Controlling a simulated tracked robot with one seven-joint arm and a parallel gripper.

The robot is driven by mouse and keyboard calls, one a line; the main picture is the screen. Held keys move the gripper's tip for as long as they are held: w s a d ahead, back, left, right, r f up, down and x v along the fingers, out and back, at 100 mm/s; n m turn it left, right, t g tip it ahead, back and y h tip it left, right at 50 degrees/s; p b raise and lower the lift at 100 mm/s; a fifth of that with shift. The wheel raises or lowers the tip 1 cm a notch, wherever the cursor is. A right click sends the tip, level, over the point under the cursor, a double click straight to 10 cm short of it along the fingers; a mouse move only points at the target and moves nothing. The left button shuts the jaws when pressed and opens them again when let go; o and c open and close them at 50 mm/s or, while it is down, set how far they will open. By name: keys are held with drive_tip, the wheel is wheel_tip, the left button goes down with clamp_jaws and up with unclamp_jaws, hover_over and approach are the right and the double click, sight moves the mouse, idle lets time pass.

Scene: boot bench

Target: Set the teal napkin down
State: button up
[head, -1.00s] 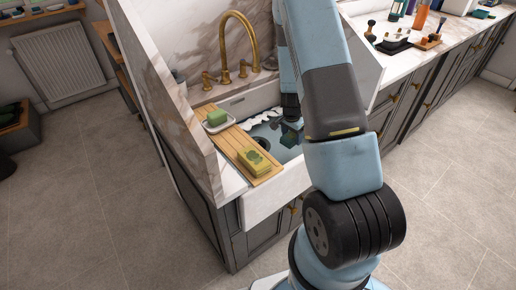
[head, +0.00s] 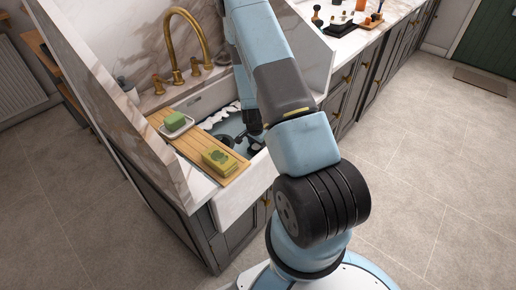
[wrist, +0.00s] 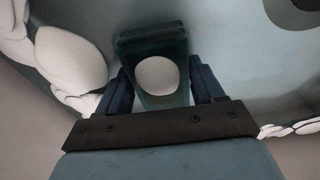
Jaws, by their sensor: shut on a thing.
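My gripper (wrist: 160,88) is shut on the teal napkin (wrist: 152,45), a dark teal folded block between its two dark blue fingers in the wrist view. A white round patch shows on the napkin's face; I cannot tell what it is. In the head view my gripper (head: 255,145) is down inside the white sink (head: 240,197), right of the dark drain (head: 227,140). The napkin is hard to make out there. I cannot tell whether it touches the sink floor.
White foam lumps (wrist: 70,58) lie close to the gripper in the sink. A wooden board (head: 195,150) spans the sink's left side, with a green soap on a white dish (head: 175,124) and a yellow-green sponge (head: 220,162). A brass tap (head: 178,45) stands behind.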

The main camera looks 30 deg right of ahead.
drive_tip(key=shift+f, duration=0.6)
drive_tip(key=o, duration=1)
drive_tip(key=shift+r, duration=0.1)
